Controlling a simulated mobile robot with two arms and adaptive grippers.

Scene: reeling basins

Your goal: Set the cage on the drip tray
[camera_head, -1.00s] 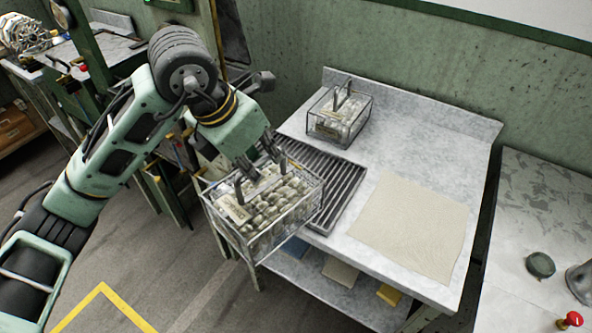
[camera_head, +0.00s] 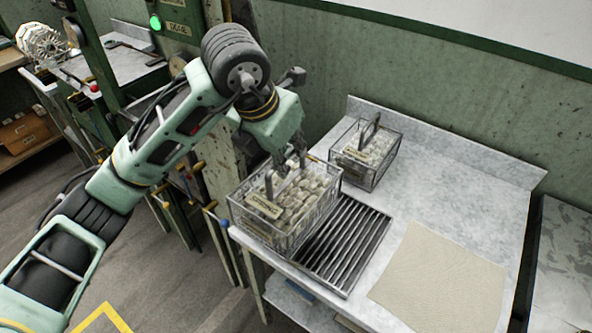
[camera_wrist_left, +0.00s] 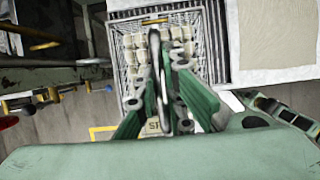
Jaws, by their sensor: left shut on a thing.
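A wire cage (camera_head: 266,233) full of pale cocoon-like lumps, with a small label plate and an upright handle, hangs from my left gripper (camera_head: 290,163). The gripper is shut on the handle. The cage looks about level, at the left end of the table. The dark slatted drip tray (camera_head: 345,248) lies on the table just right of the cage, which hides its left part in the head view. I cannot tell whether the cage touches anything below. The left wrist view shows the cage (camera_wrist_left: 205,62) beneath the gripper (camera_wrist_left: 172,72). My right gripper is not in view.
A second filled cage (camera_head: 365,156) stands on the table (camera_head: 463,192) behind the tray. A beige cloth (camera_head: 440,277) lies to the tray's right. A green machine frame (camera_head: 190,32) stands left of the table. The tray's visible slats are bare.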

